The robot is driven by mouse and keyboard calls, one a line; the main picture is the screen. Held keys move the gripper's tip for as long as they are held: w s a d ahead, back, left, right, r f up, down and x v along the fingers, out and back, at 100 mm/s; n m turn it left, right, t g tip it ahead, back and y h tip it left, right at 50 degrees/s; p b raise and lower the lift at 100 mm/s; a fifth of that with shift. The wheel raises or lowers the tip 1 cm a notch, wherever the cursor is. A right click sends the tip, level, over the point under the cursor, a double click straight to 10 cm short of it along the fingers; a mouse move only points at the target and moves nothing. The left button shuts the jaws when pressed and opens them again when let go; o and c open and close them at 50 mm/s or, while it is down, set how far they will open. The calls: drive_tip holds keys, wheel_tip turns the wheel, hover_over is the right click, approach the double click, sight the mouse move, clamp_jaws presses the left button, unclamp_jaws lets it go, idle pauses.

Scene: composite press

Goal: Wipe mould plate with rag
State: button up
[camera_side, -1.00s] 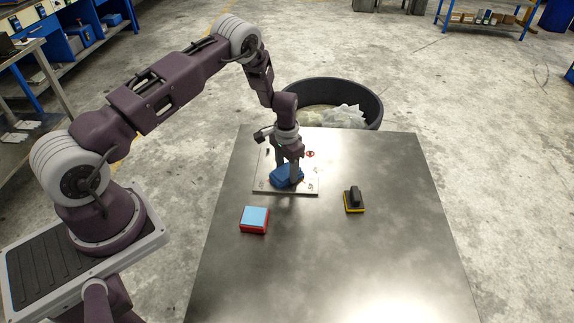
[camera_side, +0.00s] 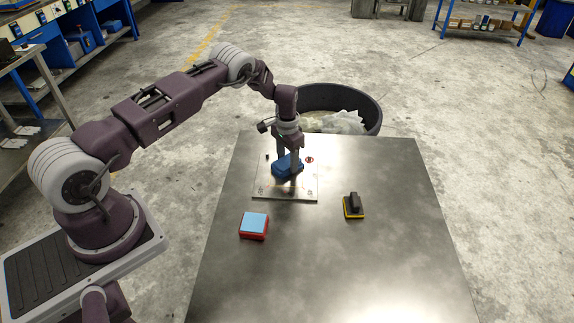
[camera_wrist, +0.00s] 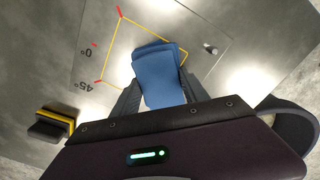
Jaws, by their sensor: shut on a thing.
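The mould plate (camera_side: 272,190) is a flat metal sheet on the table. The wrist view shows yellow lines, red corner marks and printed angles on the plate (camera_wrist: 110,45). My gripper (camera_side: 287,168) is over the plate's middle and shut on a folded blue rag (camera_side: 283,162). In the wrist view the rag (camera_wrist: 160,75) sits between the two fingers and hides part of the yellow outline. The rag is at the plate's surface, but I cannot tell how firmly it touches.
A black-handled yellow block (camera_side: 353,206) lies right of the plate. A round dark bin (camera_side: 372,108) stands behind the table. The near table is clear.

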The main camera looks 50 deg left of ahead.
sight(288, 159)
drive_tip(key=shift+w+a, duration=0.2)
drive_tip(key=shift+r, duration=3.55)
